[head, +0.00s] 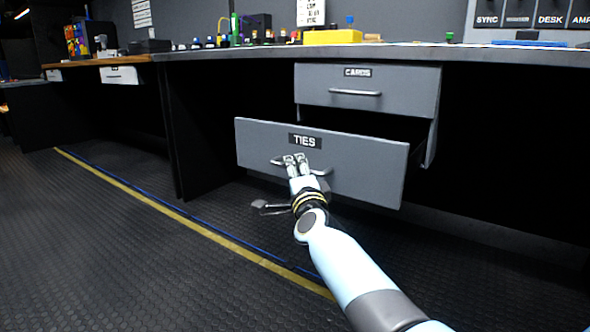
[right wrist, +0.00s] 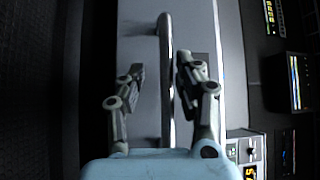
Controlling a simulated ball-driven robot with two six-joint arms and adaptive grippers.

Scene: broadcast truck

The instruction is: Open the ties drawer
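The grey ties drawer (head: 362,176), labelled TIES, stands pulled out from under the counter, with a dark gap behind its front. Its bar handle (head: 320,172) shows in the head view and runs up the middle of the right wrist view (right wrist: 164,60). My right gripper (head: 295,160) is at the handle. In the right wrist view its two fingers (right wrist: 158,80) are spread on either side of the bar, with a visible gap on the left and the right finger close to it. My left gripper is not in view.
The closed cards drawer (head: 400,90) sits above the ties drawer, set farther back. The counter (head: 230,54) carries a yellow box (head: 332,37) and small items. Dark rubber floor (head: 110,240) with a yellow line is clear at left.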

